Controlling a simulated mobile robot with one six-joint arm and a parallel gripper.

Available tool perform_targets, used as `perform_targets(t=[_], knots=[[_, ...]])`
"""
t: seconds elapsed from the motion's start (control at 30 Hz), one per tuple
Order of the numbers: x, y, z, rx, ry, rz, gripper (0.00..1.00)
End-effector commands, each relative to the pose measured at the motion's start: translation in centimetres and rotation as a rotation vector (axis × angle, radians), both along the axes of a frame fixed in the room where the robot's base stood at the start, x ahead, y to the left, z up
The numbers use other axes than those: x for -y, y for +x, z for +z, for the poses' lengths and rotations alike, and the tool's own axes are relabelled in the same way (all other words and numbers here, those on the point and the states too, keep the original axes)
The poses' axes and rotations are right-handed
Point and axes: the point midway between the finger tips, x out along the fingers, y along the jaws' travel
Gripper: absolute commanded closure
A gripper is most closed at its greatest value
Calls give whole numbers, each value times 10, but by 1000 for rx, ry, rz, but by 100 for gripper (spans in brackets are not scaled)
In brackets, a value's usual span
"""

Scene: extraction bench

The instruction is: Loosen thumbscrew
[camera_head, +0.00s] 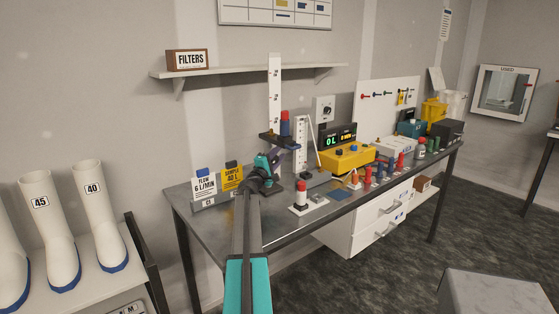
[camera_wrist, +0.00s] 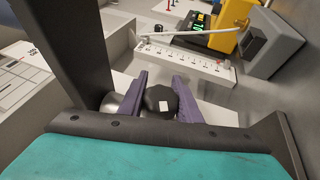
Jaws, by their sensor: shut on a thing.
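The thumbscrew is a dark, faceted knob with a small white mark (camera_wrist: 160,102) in the wrist view. It sits between the two purple fingers of my gripper (camera_wrist: 158,92), which is shut on it. A grey metal cylinder shows just left of the left finger. In the head view my gripper (camera_head: 275,158) is at the tall white scaled post (camera_head: 275,90), below its dark carriage (camera_head: 279,140). A red-topped, blue-bodied piece (camera_head: 285,123) stands on the carriage. The knob itself is hidden in the head view.
A second, shorter white scale (camera_head: 299,145) stands right of the gripper, near a yellow device with a display (camera_head: 347,158). Sample cards (camera_head: 232,176) stand at left. A red-capped white piece (camera_head: 301,198) and several coloured pieces stand on the grey bench (camera_head: 235,222). A shelf (camera_head: 245,71) runs above.

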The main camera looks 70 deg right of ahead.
Motion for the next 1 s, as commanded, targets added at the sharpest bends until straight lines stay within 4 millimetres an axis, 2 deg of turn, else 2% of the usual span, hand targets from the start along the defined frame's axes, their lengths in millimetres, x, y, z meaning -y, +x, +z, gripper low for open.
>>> perform_targets(t=[0.8, 0.83, 0.9, 1.0], knots=[[-1, 1, 4, -31, -46, 0, 92], [-1, 0, 4, -31, -46, 0, 64], [-1, 0, 4, -31, -46, 0, 52], [-1, 0, 3, -30, -46, -1, 51]])
